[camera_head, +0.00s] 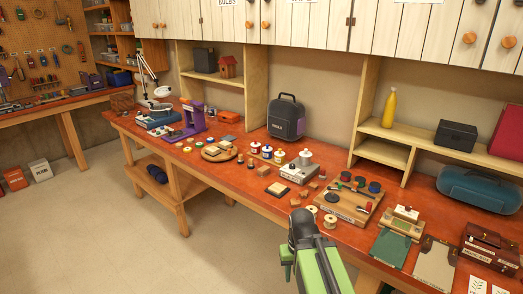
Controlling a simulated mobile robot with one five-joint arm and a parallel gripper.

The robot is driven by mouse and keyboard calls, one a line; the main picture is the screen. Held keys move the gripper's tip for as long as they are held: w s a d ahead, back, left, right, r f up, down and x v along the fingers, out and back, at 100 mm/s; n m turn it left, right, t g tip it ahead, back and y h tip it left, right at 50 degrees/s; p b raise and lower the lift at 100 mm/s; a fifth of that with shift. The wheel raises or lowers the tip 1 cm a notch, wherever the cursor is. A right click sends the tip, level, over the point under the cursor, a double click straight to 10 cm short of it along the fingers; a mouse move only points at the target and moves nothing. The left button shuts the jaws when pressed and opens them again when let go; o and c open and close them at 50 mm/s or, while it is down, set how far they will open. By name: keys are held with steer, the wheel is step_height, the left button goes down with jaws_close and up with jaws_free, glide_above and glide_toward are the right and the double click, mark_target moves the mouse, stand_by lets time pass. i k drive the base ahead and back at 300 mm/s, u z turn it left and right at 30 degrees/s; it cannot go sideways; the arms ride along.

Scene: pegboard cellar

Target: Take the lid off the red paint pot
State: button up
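A row of small white paint pots stands on the red-brown bench top near the middle of the view. The leftmost pot, with red on it, looks like the red paint pot (255,148); it is small, and its lid is hard to make out. A blue-marked pot (267,152) and a yellowish one (279,157) stand just right of it. My green and dark arm rises at the bottom centre, in front of the bench and well short of the pots. No fingertips of my gripper can be made out.
A dark case (286,119) stands behind. A wooden board with coloured discs (346,203) lies nearer my arm. The floor (130,235) at left is clear.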

mark_target(256, 144)
steer(key=u, duration=0.4)
steer(key=i, duration=1.2)
steer(key=u, duration=0.65)
steer(key=i, duration=1.75)
steer(key=z, duration=0.15)
